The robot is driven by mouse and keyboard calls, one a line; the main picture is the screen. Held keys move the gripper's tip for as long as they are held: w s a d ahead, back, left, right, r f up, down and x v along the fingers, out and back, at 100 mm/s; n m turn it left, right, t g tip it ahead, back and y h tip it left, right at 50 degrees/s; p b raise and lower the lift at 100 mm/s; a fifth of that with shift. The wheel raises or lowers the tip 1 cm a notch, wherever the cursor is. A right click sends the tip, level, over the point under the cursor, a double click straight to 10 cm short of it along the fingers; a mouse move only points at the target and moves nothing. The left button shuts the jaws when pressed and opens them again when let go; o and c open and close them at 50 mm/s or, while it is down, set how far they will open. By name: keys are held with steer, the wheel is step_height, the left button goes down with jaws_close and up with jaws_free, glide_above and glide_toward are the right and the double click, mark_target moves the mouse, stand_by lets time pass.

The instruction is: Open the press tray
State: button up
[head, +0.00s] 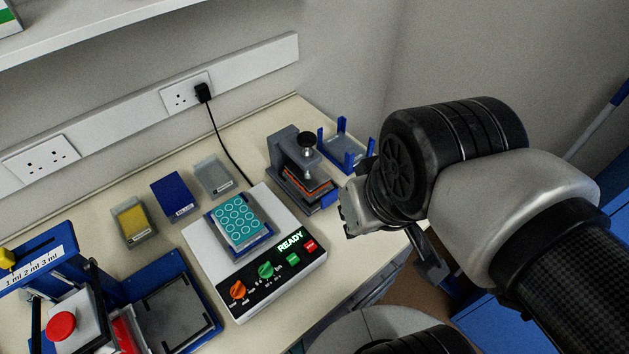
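The grey press (293,160) with a black knob on top stands at the back right of the bench. An orange layer shows in its opening. Its tray (305,195) appears pushed in under the press, with a blue tab (329,201) at its front right.
A white instrument reading READY (212,260) holds a teal well plate (238,220) left of the press. A blue rack (345,150) stands behind the press at right. Small boxes (174,196) and a blue machine (174,300) fill the left. A black cable (225,145) runs behind.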

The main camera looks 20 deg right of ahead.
mark_target(330, 194)
steer(key=o, duration=0.5)
steer(key=w, duration=0.3)
steer(key=w+d+n+g, duration=0.1)
steer(key=w, duration=0.3)
steer(key=w+n+g, duration=0.1)
steer(key=w, duration=0.3)
steer(key=shift+d+f, duration=0.2)
steer(key=o, duration=0.8)
steer(key=w+f, duration=0.2)
steer(key=w, duration=0.2)
steer(key=w+d+f+n+g, duration=0.1)
steer(key=w+f, duration=0.2)
steer(key=w+d+f+n+g, duration=0.1)
steer(key=w+f, duration=0.2)
steer(key=w, duration=0.1)
steer(key=shift+w+d+f, duration=0.1)
steer(key=shift+w+d, duration=0.15)
steer(key=shift+w, duration=0.1)
steer(key=shift+c, duration=0.2)
step_height(330, 194, down, 18)
steer(key=b, duration=0.6)
steer(key=shift+r, duration=0.2)
steer(key=shift+n, duration=0.3)
steer(key=shift+c, duration=0.6)
